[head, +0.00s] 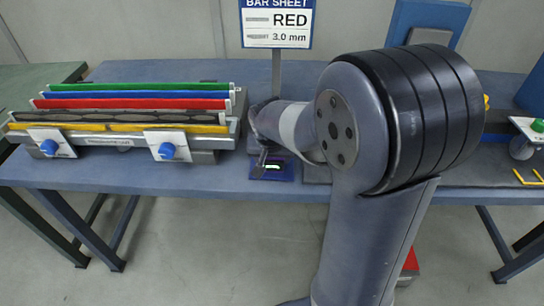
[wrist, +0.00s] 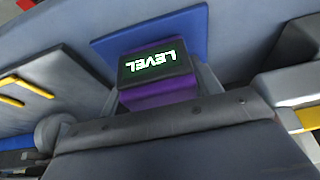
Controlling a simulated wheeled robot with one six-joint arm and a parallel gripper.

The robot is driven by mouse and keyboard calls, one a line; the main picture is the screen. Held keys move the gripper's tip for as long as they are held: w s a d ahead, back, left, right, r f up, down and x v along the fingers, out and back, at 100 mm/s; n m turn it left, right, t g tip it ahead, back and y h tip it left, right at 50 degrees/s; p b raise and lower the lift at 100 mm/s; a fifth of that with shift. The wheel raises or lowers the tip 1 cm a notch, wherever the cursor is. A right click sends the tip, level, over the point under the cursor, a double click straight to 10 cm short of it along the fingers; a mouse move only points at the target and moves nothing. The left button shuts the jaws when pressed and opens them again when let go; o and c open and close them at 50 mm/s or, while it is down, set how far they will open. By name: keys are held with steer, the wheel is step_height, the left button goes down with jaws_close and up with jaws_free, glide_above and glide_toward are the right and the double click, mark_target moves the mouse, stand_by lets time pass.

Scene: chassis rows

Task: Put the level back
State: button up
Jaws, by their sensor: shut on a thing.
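The level (wrist: 158,93) is a small purple block with a dark screen reading LEVEL in lit letters. In the wrist view it sits between the fingers of my gripper (wrist: 160,95), which is shut on it. A flat blue pad (wrist: 115,43) lies behind and around it in that view. In the head view the gripper (head: 264,160) points down over the blue pad (head: 286,173) near the front of the table. There the level shows mostly as a small bright screen (head: 272,167). I cannot tell whether its underside touches the pad.
A fixture (head: 200,143) with green, blue, red and yellow bars and two blue-knobbed clamps stands at the left. A sign (head: 277,22) reading RED, 3.0 mm stands behind. A dark mat with yellow pieces (head: 527,177) lies at the right. My arm hides the table's middle.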

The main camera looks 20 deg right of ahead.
steer(key=shift+f, duration=0.15)
steer(key=o, duration=1.2)
steer(key=shift+o, duration=0.2)
steer(key=p+v, duration=0.1)
steer(key=v, duration=0.9)
steer(key=shift+s+r, duration=0.15)
steer(key=shift+r, duration=0.2)
steer(key=b+x, duration=0.1)
steer(key=x, duration=0.9)
steer(key=shift+f, duration=0.3)
steer(key=shift+r, duration=0.25)
